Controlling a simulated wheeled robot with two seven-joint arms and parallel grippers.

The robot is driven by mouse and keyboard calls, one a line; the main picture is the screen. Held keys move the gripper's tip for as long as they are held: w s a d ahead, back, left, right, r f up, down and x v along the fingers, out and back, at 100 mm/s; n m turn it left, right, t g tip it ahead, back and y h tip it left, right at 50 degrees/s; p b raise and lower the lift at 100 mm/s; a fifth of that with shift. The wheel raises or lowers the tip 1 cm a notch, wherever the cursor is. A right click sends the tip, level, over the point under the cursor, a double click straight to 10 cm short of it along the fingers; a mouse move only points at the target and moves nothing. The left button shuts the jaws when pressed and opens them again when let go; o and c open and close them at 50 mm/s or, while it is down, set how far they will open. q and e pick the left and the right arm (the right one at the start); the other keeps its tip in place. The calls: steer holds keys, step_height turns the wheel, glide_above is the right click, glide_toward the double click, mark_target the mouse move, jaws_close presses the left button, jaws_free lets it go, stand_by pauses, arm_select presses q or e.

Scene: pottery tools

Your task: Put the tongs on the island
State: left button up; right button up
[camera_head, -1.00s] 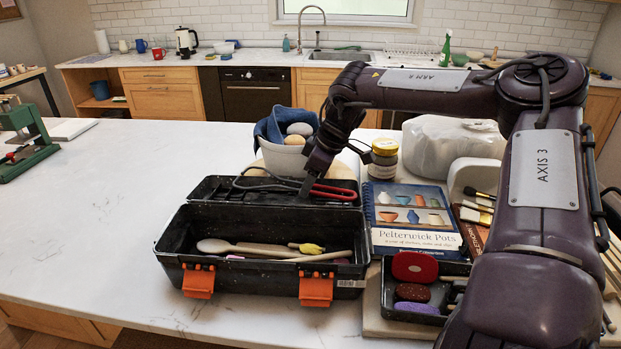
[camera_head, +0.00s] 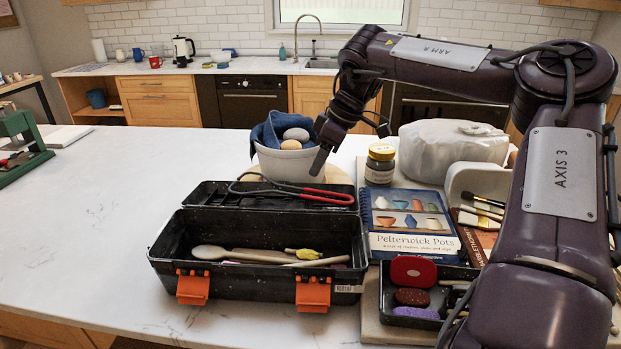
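The tongs (camera_head: 328,194) have red handles and dark, thin, looped jaws. They lie along the opened lid section of the black toolbox (camera_head: 222,285), at its back, with the red handles to the right. The island (camera_head: 90,215) is the white marble-like counter under the toolbox. My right gripper (camera_head: 350,151) is open and empty, with its fingers spread. It is above and behind the red handles, apart from them, in front of the white bowl. My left gripper is out of view.
The white bowl (camera_head: 285,163) holds a blue cloth and sponges. A yellow-lidded jar (camera_head: 380,167), a blue book (camera_head: 412,222) and a small black tray (camera_head: 388,322) stand right of the toolbox. The island's left part is clear up to a green tool (camera_head: 22,150).

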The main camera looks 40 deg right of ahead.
steer(key=shift+s+d+g+y+p, duration=0.1)
steer(key=shift+d+g+y+p, duration=0.3)
steer(key=shift+d+y, duration=0.25)
steer(key=c, duration=0.3)
steer(key=shift+d+f+m+y, duration=0.1)
steer(key=shift+f+m+y, duration=0.05)
steer(key=shift+m+y, duration=0.15)
steer(key=shift+c, duration=0.2)
steer(key=shift+f, duration=0.35)
steer(key=x, duration=0.2)
steer(key=p+x, duration=0.1)
steer(key=x, duration=0.2)
steer(key=shift+s+a+f, duration=0.15)
steer(key=shift+a, duration=0.3)
steer(key=shift+w+a+f+p, duration=0.2)
steer(key=shift+f+p, duration=0.1)
steer(key=shift+f, duration=0.25)
steer(key=shift+f+b, duration=0.25)
steer(key=shift+b, duration=0.1)
jaws_close()
